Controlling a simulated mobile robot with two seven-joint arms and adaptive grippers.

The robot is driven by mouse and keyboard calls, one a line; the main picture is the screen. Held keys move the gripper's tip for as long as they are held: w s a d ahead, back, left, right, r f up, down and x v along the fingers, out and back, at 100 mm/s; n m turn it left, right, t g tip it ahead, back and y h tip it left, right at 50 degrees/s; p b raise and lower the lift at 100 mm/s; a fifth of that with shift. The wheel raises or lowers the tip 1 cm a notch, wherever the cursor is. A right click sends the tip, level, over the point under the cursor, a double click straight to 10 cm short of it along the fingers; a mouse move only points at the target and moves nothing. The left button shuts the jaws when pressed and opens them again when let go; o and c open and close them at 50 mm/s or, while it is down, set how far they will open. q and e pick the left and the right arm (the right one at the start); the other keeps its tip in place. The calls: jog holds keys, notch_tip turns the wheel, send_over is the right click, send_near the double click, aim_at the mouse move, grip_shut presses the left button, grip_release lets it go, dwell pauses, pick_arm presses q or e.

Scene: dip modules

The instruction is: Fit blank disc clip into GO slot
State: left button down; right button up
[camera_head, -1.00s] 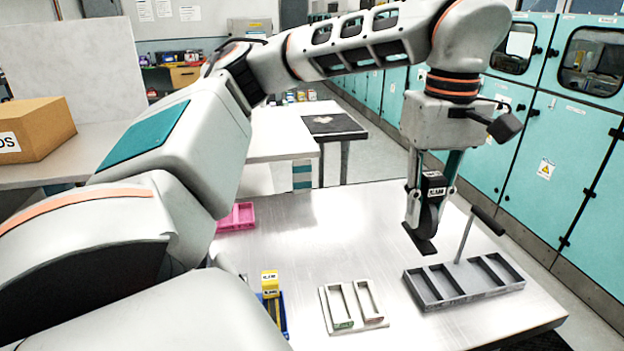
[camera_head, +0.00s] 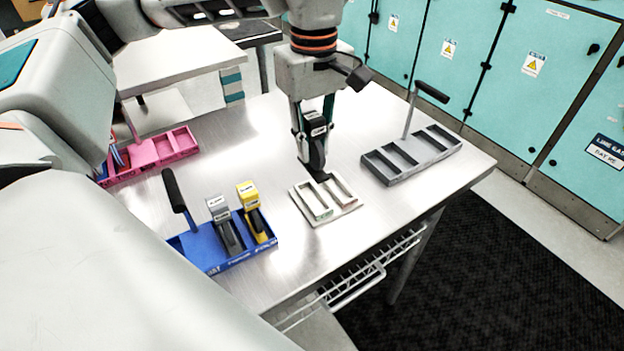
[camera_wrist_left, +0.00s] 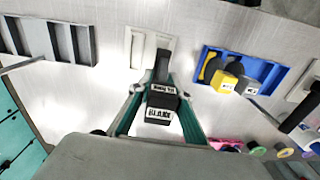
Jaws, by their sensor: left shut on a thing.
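A black disc clip with a white label (camera_head: 316,128) is held upright in my left gripper (camera_head: 313,140), which is shut on it. Its dark foot points down at the back edge of a white two-slot fixture (camera_head: 333,207) on the metal table. In the left wrist view the clip (camera_wrist_left: 162,98) sits between the fingers, and its dark end overlaps the right part of the fixture (camera_wrist_left: 138,50). I cannot tell whether it touches the fixture. Both slots look empty where visible. Which slot is marked GO is not readable. My right gripper is not in view.
A grey tray with empty compartments and a handle (camera_head: 408,168) stands right of the fixture. A blue tray (camera_head: 207,249) on the left holds a grey-topped clip (camera_head: 222,215) and a yellow clip (camera_head: 250,203). A pink tray (camera_head: 158,151) lies farther back. Bare table (camera_head: 250,130) lies between.

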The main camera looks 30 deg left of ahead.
aim_at(313, 169)
pick_arm(q)
notch_tip(313, 169, down, 9)
jog(key=shift+f, duration=0.1)
dwell(0.4)
jog(key=shift+f, duration=0.15)
jog(key=c, duration=1.8)
grip_release()
jog(key=shift+c, duration=0.2)
notch_tip(313, 169, up, 12)
jog(key=shift+r, duration=0.2)
jog(key=shift+f, duration=0.1)
